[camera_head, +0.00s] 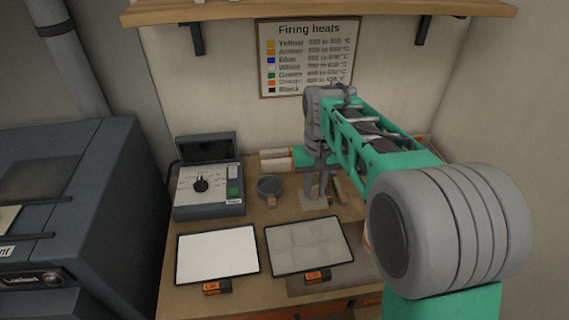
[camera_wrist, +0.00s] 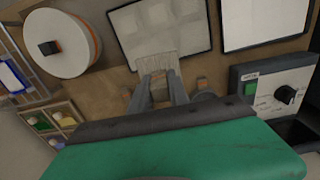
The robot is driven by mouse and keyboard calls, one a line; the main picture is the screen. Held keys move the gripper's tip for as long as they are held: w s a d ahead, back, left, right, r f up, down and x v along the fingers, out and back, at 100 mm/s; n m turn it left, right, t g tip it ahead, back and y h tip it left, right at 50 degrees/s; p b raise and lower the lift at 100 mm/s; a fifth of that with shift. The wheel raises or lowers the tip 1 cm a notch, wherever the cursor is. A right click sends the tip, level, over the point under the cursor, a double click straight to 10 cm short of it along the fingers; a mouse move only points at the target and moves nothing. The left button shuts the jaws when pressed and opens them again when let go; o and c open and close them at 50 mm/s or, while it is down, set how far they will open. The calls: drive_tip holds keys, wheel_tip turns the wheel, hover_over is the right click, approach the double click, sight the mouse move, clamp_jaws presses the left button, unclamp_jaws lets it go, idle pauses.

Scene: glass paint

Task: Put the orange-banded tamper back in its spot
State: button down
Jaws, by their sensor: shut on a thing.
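My gripper (camera_head: 314,190) points down at the worktop, between the dark round cup and some narrow strips. In the wrist view my gripper (camera_wrist: 163,88) is shut on a pale, streaked, flat-ended tool (camera_wrist: 157,63). The tool's pale end (camera_head: 312,203) also shows in the head view, low over or on the worktop behind the grey-white panel; I cannot tell whether it touches. Its upper part is hidden by the fingers. Pale cylinders with orange bands (camera_head: 275,160) lie behind, left of my green hand.
A white panel (camera_head: 217,252) and a grey-white panel (camera_head: 309,245) lie in front. A control box (camera_head: 208,190) stands left, beside the dark cup (camera_head: 269,188). The wrist view shows a white disc (camera_wrist: 60,42) and a tray of coloured pots (camera_wrist: 50,122) at left.

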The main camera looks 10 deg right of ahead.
drive_tip(key=shift+w+a+f+b, duration=0.1)
drive_tip(key=shift+w+f+b, duration=0.05)
drive_tip(key=shift+w+f, duration=2.05)
drive_tip(key=shift+w+d+f+b, duration=0.15)
drive_tip(key=shift+w+f, duration=1.55)
drive_tip(key=shift+w, duration=0.95)
drive_tip(key=shift+w+a+f+b, duration=0.15)
drive_tip(key=shift+w+f, duration=1.8)
drive_tip(key=shift+w, duration=0.45)
drive_tip(key=shift+f+b, duration=0.3)
drive_tip(key=shift+f, duration=0.05)
drive_tip(key=shift+s+f, duration=0.1)
drive_tip(key=shift+f, duration=0.15)
drive_tip(key=c, duration=1.2)
unclamp_jaws()
drive_tip(key=shift+o, duration=0.2)
